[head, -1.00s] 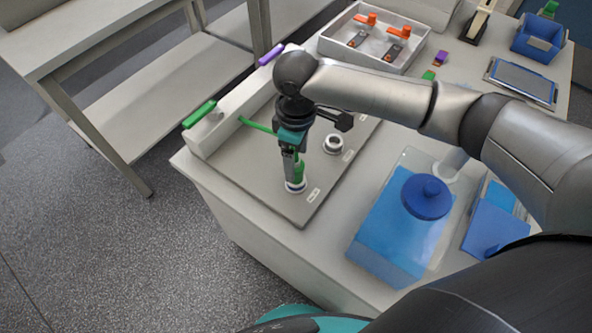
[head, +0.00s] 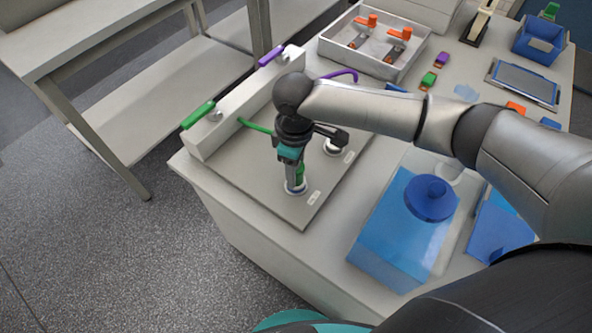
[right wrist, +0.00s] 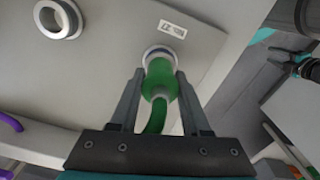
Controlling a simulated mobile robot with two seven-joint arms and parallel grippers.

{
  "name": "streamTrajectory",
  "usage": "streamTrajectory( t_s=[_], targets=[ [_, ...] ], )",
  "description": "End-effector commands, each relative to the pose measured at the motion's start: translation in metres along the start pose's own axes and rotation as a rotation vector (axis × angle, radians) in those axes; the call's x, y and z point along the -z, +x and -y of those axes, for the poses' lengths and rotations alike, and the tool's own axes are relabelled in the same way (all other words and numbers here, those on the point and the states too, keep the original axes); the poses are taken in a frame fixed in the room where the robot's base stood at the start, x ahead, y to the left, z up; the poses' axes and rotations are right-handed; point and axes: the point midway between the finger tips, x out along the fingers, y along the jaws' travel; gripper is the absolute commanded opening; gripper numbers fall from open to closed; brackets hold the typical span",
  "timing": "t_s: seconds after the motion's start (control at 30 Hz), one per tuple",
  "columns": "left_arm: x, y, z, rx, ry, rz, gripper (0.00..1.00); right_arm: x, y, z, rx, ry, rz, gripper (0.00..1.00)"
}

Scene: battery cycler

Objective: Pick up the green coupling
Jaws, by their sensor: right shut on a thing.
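The green coupling (right wrist: 160,79) stands in a white ring socket (right wrist: 158,53) on the grey panel, with a green hose running from it. In the head view the coupling (head: 300,171) is partly hidden by my right gripper (head: 296,180). In the right wrist view the two fingers of the right gripper (right wrist: 158,90) lie on either side of the coupling, and it is shut on it. The coupling's lower end is still at the socket.
A second, empty ring socket (right wrist: 58,18) is beside it on the panel. A rail (head: 240,108) with a green handle (head: 198,115) and a purple handle (head: 271,56) runs behind. A clear blue tank (head: 400,235) stands to the right. A grey tray (head: 372,45) holds orange-handled parts.

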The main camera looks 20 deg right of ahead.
Motion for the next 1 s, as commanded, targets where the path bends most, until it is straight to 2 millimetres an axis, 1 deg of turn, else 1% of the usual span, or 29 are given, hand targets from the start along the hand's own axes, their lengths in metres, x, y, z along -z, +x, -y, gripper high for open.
streamTrajectory(
  t_s=[0.03, 0.2, 0.27, 0.7, 0.77, 0.87, 0.97, 1.0],
  targets=[
    [0.0, 0.0, 0.0, 0.0, 0.0, 0.0, 0.5, 0.0, 0.0, 0.0, 0.0, 0.0, 0.0, 0.24],
    [0.0, 0.0, 0.0, 0.0, 0.0, 0.0, 0.5, 0.0, 0.0, 0.0, 0.0, 0.0, 0.0, 0.05],
    [0.0, 0.0, 0.0, 0.0, 0.0, 0.0, 0.5, 0.0, 0.0, 0.0, 0.0, 0.0, 0.0, 0.0],
    [0.0, -0.001, 0.0, 0.0, 0.0, 0.001, 0.5, 0.0, -0.003, -0.001, -0.001, 0.0, -0.002, 0.0],
    [0.0, -0.003, 0.0, 0.0, 0.0, 0.001, 0.5, 0.001, -0.008, -0.001, -0.001, 0.0, -0.003, 0.0],
    [0.0, -0.008, 0.0, 0.0, 0.0, 0.001, 0.5, 0.001, -0.023, -0.001, -0.002, 0.0, -0.004, 0.0],
    [0.001, -0.015, 0.0, 0.0, 0.0, 0.001, 0.5, 0.001, -0.047, -0.001, -0.003, -0.001, -0.005, 0.0],
    [0.001, -0.019, 0.001, 0.0, 0.0, 0.001, 0.5, 0.001, -0.059, -0.001, -0.003, 0.0, -0.006, 0.0]
  ],
)
